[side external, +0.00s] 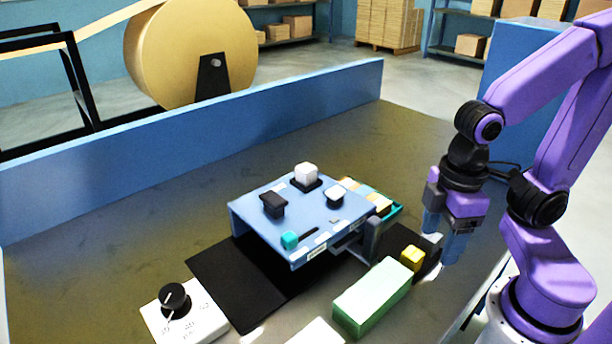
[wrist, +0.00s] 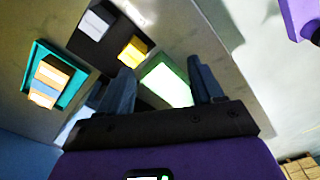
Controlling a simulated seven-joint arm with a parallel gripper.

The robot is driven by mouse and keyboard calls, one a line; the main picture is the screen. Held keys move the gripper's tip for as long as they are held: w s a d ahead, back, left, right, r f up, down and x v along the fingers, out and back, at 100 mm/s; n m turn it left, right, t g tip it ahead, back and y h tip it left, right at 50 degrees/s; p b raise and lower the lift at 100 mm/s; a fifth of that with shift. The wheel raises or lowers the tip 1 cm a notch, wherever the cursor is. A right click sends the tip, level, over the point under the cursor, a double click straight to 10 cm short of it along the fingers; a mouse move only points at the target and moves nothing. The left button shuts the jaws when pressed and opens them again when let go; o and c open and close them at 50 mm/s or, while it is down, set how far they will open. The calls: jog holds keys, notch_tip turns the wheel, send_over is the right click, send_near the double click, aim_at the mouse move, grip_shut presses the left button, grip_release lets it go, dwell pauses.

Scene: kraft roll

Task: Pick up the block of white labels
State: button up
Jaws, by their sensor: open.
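My gripper (side external: 443,242) is open and empty, pointing down at the right of the bench, right of the yellow cube and green block. Its two fingers also show in the wrist view (wrist: 160,68). I cannot tell for certain which thing is the block of white labels. A white flat-topped thing (side external: 314,333) is cut off at the bottom edge of the side view, left of the green block. A teal tray (wrist: 66,98) holds orange-tan pieces with pale tops (wrist: 43,95). It is partly hidden behind the blue panel in the side view.
A green block (side external: 372,298) and yellow cube (side external: 412,258) stand between panel and gripper. A dial box (side external: 200,322) is front left. A blue wall (side external: 190,135) bounds the back.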

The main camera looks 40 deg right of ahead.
jog(key=w+a+r+m, duration=0.2)
jog(key=w+r+m, duration=0.1)
jog(key=w+m, duration=0.15)
jog(key=w+a+r+m, duration=0.3)
jog(key=w, duration=0.2)
notch_tip(320, 180, up, 12)
jog(key=m, duration=2.2)
send_over(306, 167)
jog(key=f, duration=1.1)
jog(key=shift+d+f, duration=0.15)
jog(key=shift+d, duration=0.05)
jog(key=shift+a+f, duration=0.2)
jog(key=shift+f, duration=2.6)
jog(key=c, duration=1.1)
